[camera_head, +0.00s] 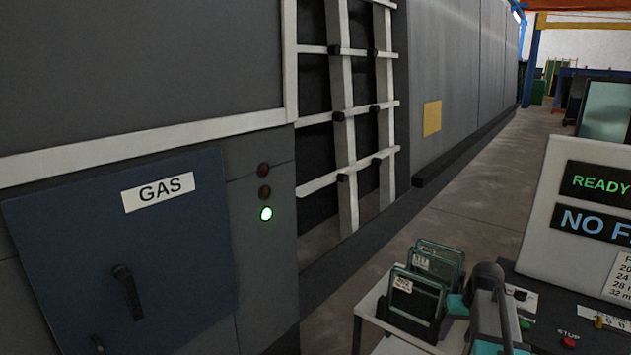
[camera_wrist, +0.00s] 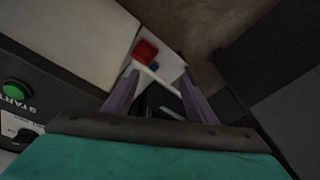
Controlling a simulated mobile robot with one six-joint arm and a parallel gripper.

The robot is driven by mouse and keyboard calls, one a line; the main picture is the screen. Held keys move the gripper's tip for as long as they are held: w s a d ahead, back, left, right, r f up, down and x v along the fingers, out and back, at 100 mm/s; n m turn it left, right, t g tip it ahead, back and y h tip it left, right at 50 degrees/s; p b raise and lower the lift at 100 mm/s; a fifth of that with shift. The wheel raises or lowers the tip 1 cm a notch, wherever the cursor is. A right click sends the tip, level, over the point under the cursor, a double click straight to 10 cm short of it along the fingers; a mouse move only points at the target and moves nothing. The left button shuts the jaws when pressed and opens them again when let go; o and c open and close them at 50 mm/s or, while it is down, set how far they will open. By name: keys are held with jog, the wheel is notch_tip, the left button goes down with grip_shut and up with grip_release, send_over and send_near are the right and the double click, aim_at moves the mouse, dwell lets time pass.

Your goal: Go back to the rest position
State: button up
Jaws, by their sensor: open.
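My gripper (camera_wrist: 158,82) shows in the wrist view with two purple fingers spread apart above a teal body. I see nothing held between them. Beyond the fingertips is a pale surface with a small red block (camera_wrist: 146,51) and a small blue thing (camera_wrist: 155,67) on it. In the head view my arm (camera_head: 490,290) is at the lower right, beside a white stand (camera_head: 375,312). The fingers cannot be made out there. Two dark green framed holders (camera_head: 425,290) with white labels stand on the stand.
A control panel (camera_head: 545,240) reading READY stands close right of my arm. A green START button (camera_wrist: 16,92) is at the left of the wrist view. A large grey machine with a blue GAS door (camera_head: 150,250) fills the left. The floor aisle (camera_head: 470,205) between is clear.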

jog(key=s+a+f+g, duration=0.1)
jog(key=s+a+f, duration=0.3)
jog(key=a+f, duration=0.4)
jog(key=s+a+f+n+g, duration=0.1)
jog(key=s+a+f, duration=0.35)
jog(key=a, duration=0.45)
jog(key=s+a+f, duration=0.4)
jog(key=a+f, duration=0.3)
jog(key=a, duration=0.2)
jog(key=s+f+g+b, duration=0.6)
jog(key=s+f+b, duration=0.4)
jog(key=s+f, duration=1.5)
notch_tip(320, 180, down, 3)
jog(key=shift+s+d+f+n, duration=0.1)
jog(key=shift+s+d+n, duration=0.1)
jog(key=shift+n, duration=0.1)
jog(key=shift+d, duration=0.1)
